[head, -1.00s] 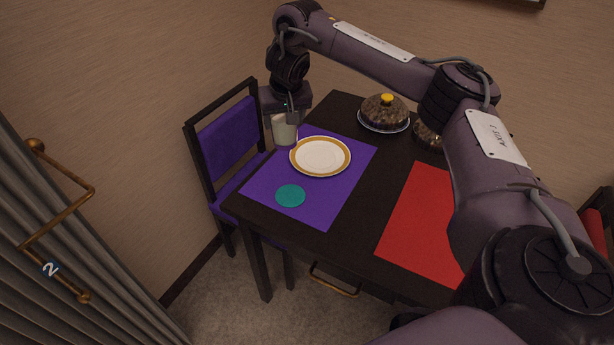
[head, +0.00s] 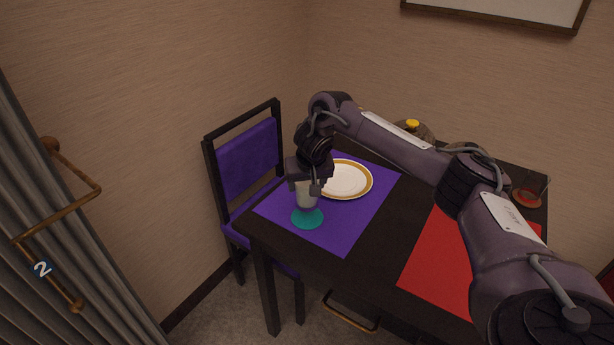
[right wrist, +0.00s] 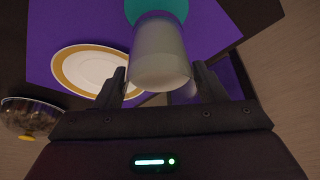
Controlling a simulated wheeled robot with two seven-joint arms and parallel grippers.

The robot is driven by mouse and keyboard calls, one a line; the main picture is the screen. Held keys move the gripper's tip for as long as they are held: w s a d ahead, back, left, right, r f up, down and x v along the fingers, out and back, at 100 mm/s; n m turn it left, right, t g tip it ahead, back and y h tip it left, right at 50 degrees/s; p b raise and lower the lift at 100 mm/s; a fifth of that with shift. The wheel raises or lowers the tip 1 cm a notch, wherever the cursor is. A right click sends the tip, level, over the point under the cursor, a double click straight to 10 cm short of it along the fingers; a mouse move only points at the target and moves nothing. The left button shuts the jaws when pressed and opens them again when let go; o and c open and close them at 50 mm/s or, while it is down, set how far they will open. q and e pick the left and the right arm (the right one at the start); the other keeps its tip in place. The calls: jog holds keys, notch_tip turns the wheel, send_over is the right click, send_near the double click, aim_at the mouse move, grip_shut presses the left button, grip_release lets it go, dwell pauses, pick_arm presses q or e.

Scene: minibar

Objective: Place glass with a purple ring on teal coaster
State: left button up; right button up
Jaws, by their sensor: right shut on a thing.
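My right gripper (head: 305,188) is shut on a pale, frosted-looking glass (head: 306,199), upright below its fingers. In the right wrist view the glass (right wrist: 160,58) sits between the two fingers; I cannot make out a purple ring on it. The teal coaster (head: 308,222) lies on the purple placemat, and the glass is over it. In the right wrist view the coaster (right wrist: 150,8) shows just past the far end of the glass, partly hidden by it. I cannot tell whether the glass touches the coaster. My left gripper is not in view.
A white plate with a yellow rim (head: 347,181) lies on the purple placemat (head: 345,222), close behind the gripper. A red placemat (head: 440,262) covers the right part of the dark table. A purple chair (head: 248,160) stands at the left.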

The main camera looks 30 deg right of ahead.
aim_at(307, 196)
notch_tip(307, 196, down, 4)
jog(key=shift+r, duration=0.1)
jog(key=shift+f, duration=0.2)
jog(key=shift+f, duration=0.1)
jog(key=o, duration=1.3)
jog(key=shift+c, duration=0.2)
